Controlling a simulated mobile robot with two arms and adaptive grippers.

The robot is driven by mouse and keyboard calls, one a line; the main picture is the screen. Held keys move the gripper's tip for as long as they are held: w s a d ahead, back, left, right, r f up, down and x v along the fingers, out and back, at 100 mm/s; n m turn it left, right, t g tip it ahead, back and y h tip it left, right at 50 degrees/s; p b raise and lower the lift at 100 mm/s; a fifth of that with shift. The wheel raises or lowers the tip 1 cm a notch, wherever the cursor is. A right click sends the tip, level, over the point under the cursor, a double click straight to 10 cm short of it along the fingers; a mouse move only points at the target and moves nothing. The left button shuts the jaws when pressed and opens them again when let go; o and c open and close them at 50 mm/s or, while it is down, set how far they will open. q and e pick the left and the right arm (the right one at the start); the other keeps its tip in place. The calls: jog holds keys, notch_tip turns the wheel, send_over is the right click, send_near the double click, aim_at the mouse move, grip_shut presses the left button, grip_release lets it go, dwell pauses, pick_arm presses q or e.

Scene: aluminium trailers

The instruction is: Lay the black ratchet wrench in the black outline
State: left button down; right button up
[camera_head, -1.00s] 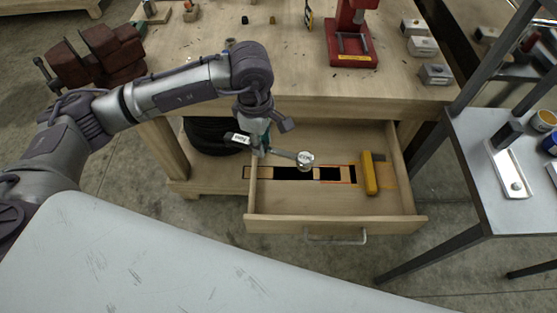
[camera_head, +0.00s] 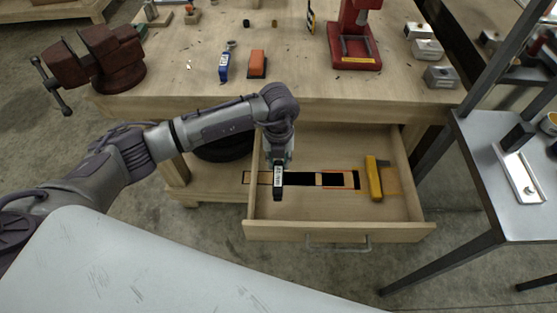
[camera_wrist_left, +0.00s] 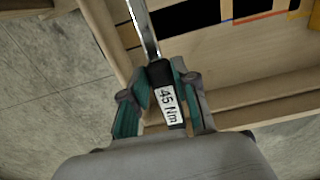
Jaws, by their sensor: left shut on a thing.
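The black outline (camera_head: 301,179) is a dark long shape on the drawer floor, partly hidden behind the wrench. My right gripper is not in view.
The drawer (camera_head: 345,229) is pulled out under the bench (camera_head: 190,88). A red outline (camera_head: 357,180) with dark filling lies right of the black one. A yellow tool (camera_head: 373,178) lies at the right. A blue-handled tool (camera_head: 224,66) and an orange block (camera_head: 257,64) rest on the bench.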

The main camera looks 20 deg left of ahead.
aim_at(279, 167)
pick_arm(q)
jog(key=shift+s, duration=0.1)
jog(key=shift+f+b, duration=0.5)
jog(key=f+b, duration=0.1)
jog(key=w+f+b, duration=0.1)
jog(key=f+b, duration=0.1)
jog(key=shift+w+a+f, duration=0.1)
jog(key=shift+a, duration=0.05)
jog(key=shift+w+a+f+b, duration=0.1)
jog(key=shift+w+f+b, duration=0.15)
jog(key=shift+f+b, duration=0.55)
jog(key=shift+w+a+f+b, duration=0.1)
jog(key=shift+w+f+b, duration=0.2)
jog(key=shift+f+b, duration=0.45)
jog(key=shift+w+f+b, duration=0.25)
jog(key=shift+f+b, duration=0.5)
jog(key=shift+f, duration=0.05)
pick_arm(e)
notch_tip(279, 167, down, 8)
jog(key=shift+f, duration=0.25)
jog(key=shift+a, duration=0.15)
pick_arm(q)
jog(key=c, duration=0.8)
grip_release()
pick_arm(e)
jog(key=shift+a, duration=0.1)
pick_arm(q)
jog(key=shift+f, duration=0.1)
